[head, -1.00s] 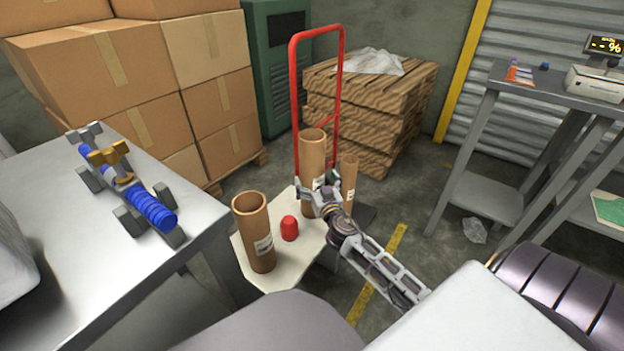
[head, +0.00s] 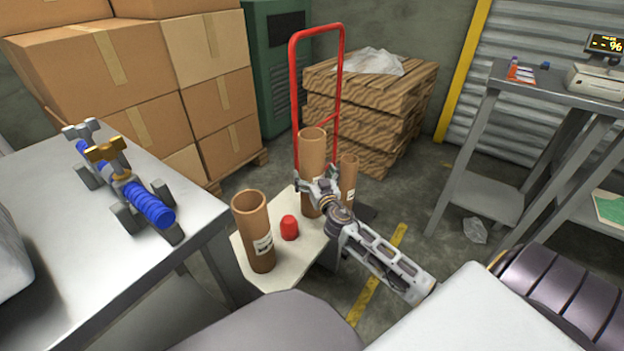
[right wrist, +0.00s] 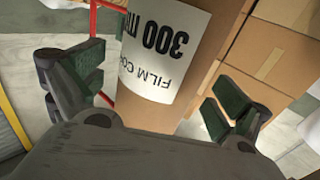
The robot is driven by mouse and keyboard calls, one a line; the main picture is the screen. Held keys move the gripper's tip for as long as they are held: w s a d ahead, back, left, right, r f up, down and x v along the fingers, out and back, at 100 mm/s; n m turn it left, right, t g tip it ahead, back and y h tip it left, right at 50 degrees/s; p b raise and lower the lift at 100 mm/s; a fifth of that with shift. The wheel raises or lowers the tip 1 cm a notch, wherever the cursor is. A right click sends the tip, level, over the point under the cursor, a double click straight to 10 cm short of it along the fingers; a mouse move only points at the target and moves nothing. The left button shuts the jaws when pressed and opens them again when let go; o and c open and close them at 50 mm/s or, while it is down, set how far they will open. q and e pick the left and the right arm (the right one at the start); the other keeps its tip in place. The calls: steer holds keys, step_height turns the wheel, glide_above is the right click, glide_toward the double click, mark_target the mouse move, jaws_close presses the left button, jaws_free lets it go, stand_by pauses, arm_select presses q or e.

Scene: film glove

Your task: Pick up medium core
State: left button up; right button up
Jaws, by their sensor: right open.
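Three brown cardboard cores stand upright on a cart's pale deck (head: 285,272): a wide core (head: 252,232) at front left, a tall core (head: 312,150) at the back and a thin core (head: 349,172) to its right. I cannot tell for sure which is the medium one. My right gripper (head: 318,184) is open in front of the tall core. In the right wrist view a core (right wrist: 150,98) with a white "300" film core label (right wrist: 165,45) stands between the parted fingers, with gaps on both sides. My left gripper is out of view.
A red cap-like object (head: 289,228) stands on the deck between the cores. The cart's red handle (head: 293,85) rises behind. A metal table (head: 75,265) with a blue roll dispenser (head: 150,207) is at left. Stacked boxes (head: 130,70) and pallets (head: 370,105) stand behind.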

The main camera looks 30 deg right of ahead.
steer(key=shift+x, duration=1)
steer(key=c, duration=1.1)
steer(key=shift+c, duration=0.3)
steer(key=shift+r, duration=0.15)
